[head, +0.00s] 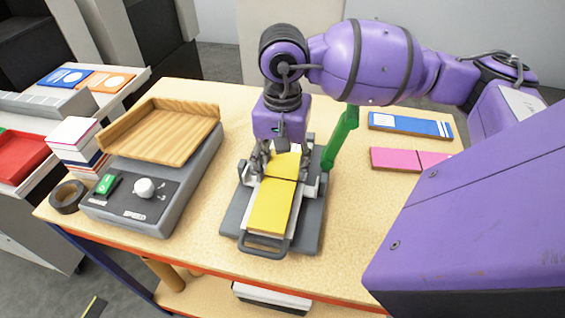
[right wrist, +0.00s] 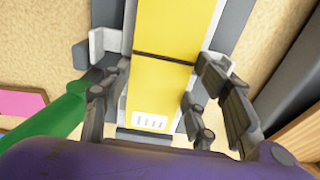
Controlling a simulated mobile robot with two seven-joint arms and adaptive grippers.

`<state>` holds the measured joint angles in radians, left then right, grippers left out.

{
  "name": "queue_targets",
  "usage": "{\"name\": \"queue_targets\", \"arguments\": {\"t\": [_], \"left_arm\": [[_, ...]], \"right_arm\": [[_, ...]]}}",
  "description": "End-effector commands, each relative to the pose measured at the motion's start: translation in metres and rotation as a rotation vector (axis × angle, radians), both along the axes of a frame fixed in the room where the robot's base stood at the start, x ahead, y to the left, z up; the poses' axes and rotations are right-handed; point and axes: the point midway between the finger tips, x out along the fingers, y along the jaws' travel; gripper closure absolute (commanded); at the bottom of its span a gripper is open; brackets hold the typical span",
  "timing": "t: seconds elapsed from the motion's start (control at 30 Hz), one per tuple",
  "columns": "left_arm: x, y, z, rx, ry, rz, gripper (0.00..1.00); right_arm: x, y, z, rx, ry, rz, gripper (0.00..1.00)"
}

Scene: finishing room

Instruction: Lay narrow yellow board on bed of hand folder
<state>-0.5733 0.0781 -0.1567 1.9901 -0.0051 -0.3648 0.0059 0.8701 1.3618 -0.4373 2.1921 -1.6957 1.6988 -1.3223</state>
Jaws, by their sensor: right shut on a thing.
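The narrow yellow board (head: 269,206) lies lengthwise over the bed of the hand folder (head: 309,231), with a dark crease line across it. The folder has a grey base, a front loop handle and a raised green lever (head: 341,138). My right gripper (head: 284,160) points down at the board's far part and is shut on it. In the right wrist view the fingers (right wrist: 160,88) flank the yellow board (right wrist: 162,82), and pale guides stand beside it. Whether the board fully touches the bed is hard to tell. My left gripper is out of view.
Left of the folder stands a grey machine (head: 175,190) with a wooden tray (head: 165,130) and a dial. A tape roll (head: 67,196) sits at the table's left corner. Blue (head: 410,124) and pink (head: 398,158) boards lie at the right. The table's front right is partly hidden by my arm.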

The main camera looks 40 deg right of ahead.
Motion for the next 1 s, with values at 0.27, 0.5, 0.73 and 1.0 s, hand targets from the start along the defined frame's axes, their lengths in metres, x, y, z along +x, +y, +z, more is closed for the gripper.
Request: {"name": "queue_targets", "arguments": {"t": [0.27,0.5,0.73,1.0], "left_arm": [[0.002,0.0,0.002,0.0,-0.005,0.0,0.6],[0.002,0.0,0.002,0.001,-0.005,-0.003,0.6],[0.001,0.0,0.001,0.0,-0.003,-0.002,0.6],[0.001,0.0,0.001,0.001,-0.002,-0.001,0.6]], "right_arm": [[0.0,0.0,0.0,0.0,0.0,0.0,0.24],[0.0,0.0,0.0,-0.001,0.001,0.0,0.24],[0.001,0.0,0.02,-0.001,-0.005,-0.001,0.24],[0.001,0.0,0.078,-0.001,-0.005,0.001,0.24]]}}
